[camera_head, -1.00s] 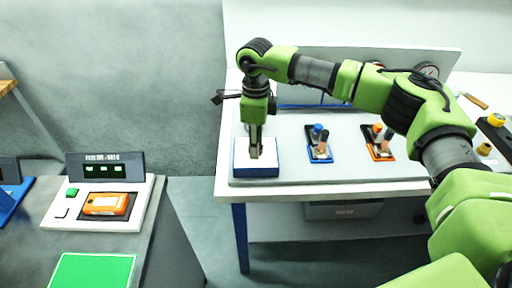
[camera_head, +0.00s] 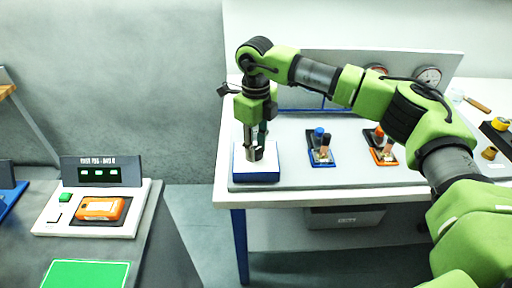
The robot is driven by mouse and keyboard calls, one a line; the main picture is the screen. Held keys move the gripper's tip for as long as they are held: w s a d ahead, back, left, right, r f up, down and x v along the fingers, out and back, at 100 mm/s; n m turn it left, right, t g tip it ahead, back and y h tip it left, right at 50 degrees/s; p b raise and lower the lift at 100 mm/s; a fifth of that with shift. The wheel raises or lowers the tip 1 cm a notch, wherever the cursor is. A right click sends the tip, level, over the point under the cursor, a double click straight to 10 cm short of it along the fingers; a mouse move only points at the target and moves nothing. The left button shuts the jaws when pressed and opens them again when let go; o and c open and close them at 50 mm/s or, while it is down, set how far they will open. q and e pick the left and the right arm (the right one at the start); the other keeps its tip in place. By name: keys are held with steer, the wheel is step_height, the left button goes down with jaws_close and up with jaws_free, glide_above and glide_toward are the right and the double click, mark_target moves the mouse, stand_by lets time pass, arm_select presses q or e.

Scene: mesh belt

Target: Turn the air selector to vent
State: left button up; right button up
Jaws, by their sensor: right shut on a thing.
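A white block with a blue base (camera_head: 255,176) sits at the front left of the bench panel and appears to be the air selector. My right gripper (camera_head: 256,153) comes down on it from above and is shut on its knob. The fingers hide most of the knob, so I cannot read its position or any markings. My left gripper is not in view.
A blue-handled valve (camera_head: 320,148) and an orange-based valve (camera_head: 381,158) stand to the right on the panel. A gauge (camera_head: 428,75) is at the back. A separate console with an orange device (camera_head: 102,208) stands at left.

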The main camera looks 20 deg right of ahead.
mark_target(256, 150)
steer(key=o, duration=1.1)
step_height(256, 150, up, 12)
stand_by(0.4)
